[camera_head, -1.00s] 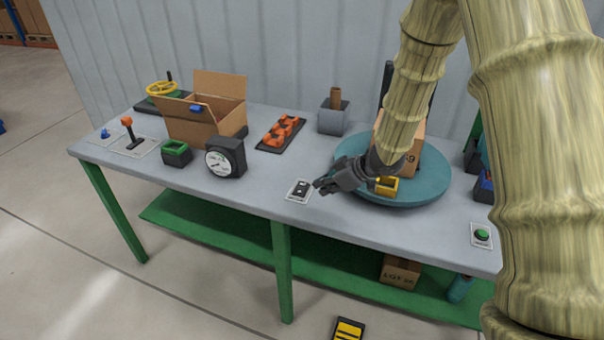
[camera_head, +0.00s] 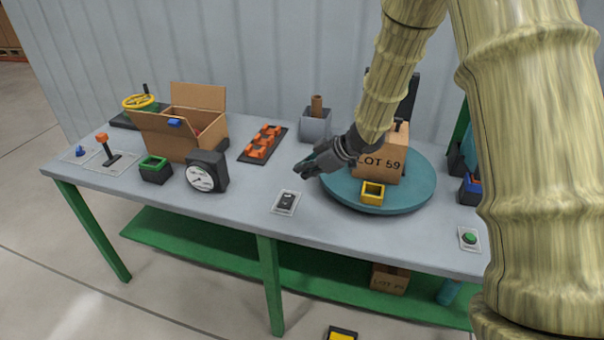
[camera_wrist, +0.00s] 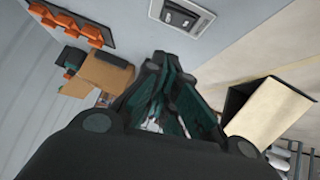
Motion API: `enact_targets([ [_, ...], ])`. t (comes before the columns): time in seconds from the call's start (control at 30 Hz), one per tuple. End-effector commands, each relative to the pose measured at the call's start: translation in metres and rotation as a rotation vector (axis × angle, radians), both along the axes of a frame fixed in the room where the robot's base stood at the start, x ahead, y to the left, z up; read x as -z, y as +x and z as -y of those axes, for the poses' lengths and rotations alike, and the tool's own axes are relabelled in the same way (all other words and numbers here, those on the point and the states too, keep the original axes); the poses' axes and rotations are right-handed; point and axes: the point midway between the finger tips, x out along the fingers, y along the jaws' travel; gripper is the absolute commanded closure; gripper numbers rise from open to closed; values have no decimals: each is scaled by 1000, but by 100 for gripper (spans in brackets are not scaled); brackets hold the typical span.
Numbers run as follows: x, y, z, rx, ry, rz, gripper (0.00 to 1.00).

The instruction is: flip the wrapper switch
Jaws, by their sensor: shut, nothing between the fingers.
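The switch (camera_head: 286,202) is a small dark rocker on a light plate, flat on the bench top near the front edge, left of the teal turntable (camera_head: 420,195). It also shows at the top of the wrist view (camera_wrist: 182,14). Which way the rocker is tipped is too small to tell. My gripper (camera_head: 303,170) is shut and empty, above the bench, behind and slightly right of the switch and apart from it. In the wrist view my gripper's dark fingers (camera_wrist: 160,68) come together below the switch plate.
A cardboard box marked LOT 59 (camera_head: 381,162) and a yellow bin (camera_head: 372,194) stand on the turntable. A dial gauge (camera_head: 207,172), an open carton (camera_head: 165,138) and an orange-part tray (camera_head: 262,144) are to the left. A green button (camera_head: 469,238) is at right. Bench around the switch is clear.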

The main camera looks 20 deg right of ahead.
Motion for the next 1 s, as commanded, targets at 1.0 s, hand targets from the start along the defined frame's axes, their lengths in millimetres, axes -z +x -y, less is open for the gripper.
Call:
enact_targets([
  [1.0, 94, 45, -41, -1, 1, 0, 100],
])
